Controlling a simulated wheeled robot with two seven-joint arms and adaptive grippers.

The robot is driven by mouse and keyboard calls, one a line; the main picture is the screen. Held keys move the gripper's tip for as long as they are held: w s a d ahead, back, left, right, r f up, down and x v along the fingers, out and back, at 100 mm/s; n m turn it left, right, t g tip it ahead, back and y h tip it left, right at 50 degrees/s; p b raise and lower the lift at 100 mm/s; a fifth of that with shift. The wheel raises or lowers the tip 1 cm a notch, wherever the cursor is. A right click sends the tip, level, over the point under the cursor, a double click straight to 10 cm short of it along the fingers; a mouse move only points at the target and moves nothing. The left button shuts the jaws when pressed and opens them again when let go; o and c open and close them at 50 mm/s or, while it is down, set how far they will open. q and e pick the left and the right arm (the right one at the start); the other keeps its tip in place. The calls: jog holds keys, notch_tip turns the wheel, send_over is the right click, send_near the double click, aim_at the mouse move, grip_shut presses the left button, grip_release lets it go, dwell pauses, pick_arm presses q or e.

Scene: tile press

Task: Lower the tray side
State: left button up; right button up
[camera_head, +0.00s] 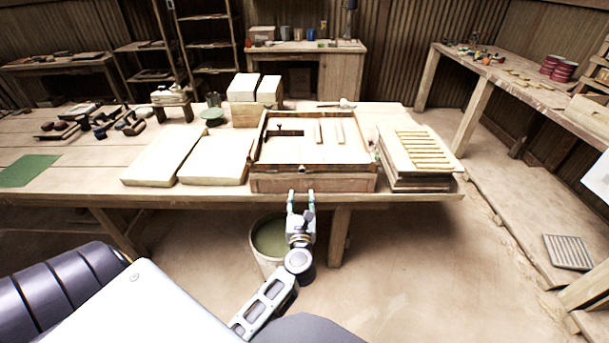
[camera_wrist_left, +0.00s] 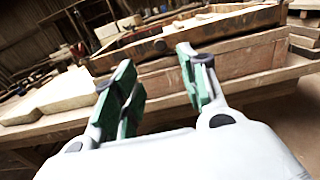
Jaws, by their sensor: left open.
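The wooden tray (camera_head: 263,139) sits on a wooden box-like base (camera_head: 300,184) at the front edge of the workbench. Its raised rim frames a pale floor with two light strips and a dark piece inside. The tray's near side (camera_head: 340,170) runs along the front; it also shows in the left wrist view (camera_wrist_left: 150,48). My left gripper (camera_head: 301,193) is open and empty, just in front of the base and apart from the tray side. Its green-padded fingers show in the left wrist view (camera_wrist_left: 160,75), pointing toward the tray front. My right gripper is out of view.
Pale slabs (camera_head: 165,156) lie left of the tray, with stacked blocks (camera_head: 254,88) behind. A stack of boards with thin strips (camera_head: 418,150) stands close on the right. A bucket (camera_head: 270,240) stands on the floor under the bench's front edge. Tools (camera_head: 95,122) lie farther left.

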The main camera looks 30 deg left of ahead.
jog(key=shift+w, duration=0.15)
pick_arm(q)
jog(key=shift+w, duration=0.1)
send_near(302, 170)
jog(key=shift+x, duration=1.55)
jog(key=shift+p+x, duration=0.4)
jog(key=shift+x, duration=2.3)
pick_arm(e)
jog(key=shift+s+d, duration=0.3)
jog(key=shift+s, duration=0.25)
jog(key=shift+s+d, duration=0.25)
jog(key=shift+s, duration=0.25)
pick_arm(q)
jog(key=shift+c, duration=0.4)
grip_shut()
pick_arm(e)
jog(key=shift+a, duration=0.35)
